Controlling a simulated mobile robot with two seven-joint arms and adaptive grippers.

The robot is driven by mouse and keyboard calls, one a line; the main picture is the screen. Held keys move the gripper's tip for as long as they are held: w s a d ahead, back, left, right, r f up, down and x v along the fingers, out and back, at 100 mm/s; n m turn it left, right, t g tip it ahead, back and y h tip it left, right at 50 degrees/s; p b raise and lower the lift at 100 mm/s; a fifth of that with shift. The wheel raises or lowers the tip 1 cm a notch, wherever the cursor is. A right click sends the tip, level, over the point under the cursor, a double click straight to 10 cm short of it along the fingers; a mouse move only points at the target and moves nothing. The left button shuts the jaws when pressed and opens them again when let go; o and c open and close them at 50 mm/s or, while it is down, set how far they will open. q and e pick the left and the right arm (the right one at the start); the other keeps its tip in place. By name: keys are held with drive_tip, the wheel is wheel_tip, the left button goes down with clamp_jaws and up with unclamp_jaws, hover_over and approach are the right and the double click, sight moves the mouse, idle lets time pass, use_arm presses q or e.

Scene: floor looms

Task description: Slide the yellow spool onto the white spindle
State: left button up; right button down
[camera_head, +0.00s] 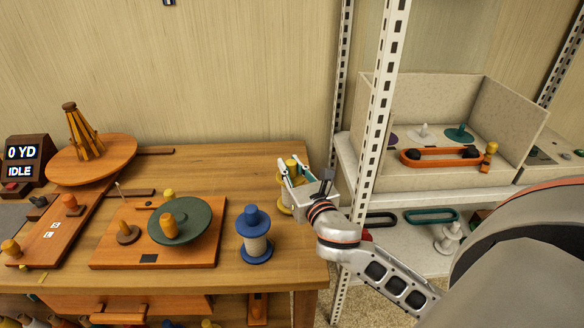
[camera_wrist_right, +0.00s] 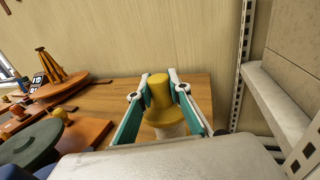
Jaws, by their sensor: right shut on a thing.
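The yellow spool (camera_head: 291,164) is at the right end of the wooden table, upright, with pale thread below its yellow top. My right gripper (camera_head: 293,172) is shut on it. In the right wrist view the yellow spool (camera_wrist_right: 159,90) stands between the two teal fingers (camera_wrist_right: 160,95); its lower part is hidden by my gripper. I cannot tell whether its base touches the table. The white spindle (camera_head: 423,132) stands inside the pale bin on the shelf to the right, between a purple disc and a teal spindle (camera_head: 459,133). My left gripper is not in view.
A blue spool (camera_head: 256,238) stands left of my gripper. A white shelf post (camera_head: 383,100) rises between table and bin. An orange oval (camera_head: 440,157) with dark knobs lies at the bin's front. A white stand (camera_head: 448,237) is on the lower shelf.

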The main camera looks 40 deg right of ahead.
drive_tip(key=shift+r+p, duration=0.3)
drive_tip(key=shift+r, duration=0.4)
drive_tip(key=shift+r+p, duration=0.45)
drive_tip(key=shift+p, duration=0.15)
drive_tip(key=shift+r+p, duration=1)
drive_tip(key=shift+p, duration=0.15)
drive_tip(key=shift+r+p, duration=0.5)
drive_tip(key=shift+p, duration=0.1)
drive_tip(key=shift+r+p, duration=0.6)
drive_tip(key=shift+p, duration=0.2)
drive_tip(key=shift+f, duration=0.1)
